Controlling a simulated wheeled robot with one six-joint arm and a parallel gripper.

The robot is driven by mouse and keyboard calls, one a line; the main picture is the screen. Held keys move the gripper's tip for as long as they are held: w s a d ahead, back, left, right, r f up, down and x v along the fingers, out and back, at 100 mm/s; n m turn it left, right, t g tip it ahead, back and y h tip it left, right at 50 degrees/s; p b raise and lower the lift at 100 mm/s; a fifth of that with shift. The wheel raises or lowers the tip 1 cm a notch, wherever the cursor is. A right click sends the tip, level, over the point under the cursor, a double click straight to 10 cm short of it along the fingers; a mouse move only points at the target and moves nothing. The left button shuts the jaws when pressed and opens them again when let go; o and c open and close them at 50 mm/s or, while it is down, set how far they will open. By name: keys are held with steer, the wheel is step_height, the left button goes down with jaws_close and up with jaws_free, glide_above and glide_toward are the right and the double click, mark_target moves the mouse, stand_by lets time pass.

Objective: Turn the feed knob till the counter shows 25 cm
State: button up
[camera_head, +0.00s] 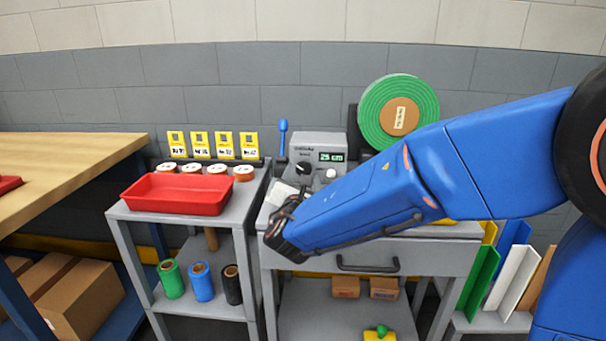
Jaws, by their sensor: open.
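The grey machine box (320,145) stands on the grey bench at the middle. Its small green-lit counter (331,157) appears to read 25 cm. A black knob (303,168) and a smaller pale knob (331,174) are on its front; I cannot tell from labels which is the feed knob. My gripper (285,208) is open, in front of and below the machine's left side, apart from the black knob as far as I can see. My blue arm hides the machine's lower right, and the fingertips are hard to make out.
A blue-handled lever (283,136) rises left of the machine. A green roll (398,112) stands behind right. A red tray (178,194), several small spools and yellow cards are on the left cart (130,213). A wooden table (70,165) is at far left.

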steer(key=s, duration=1.4)
steer(key=shift+s+a, duration=0.25)
steer(key=shift+s, duration=0.15)
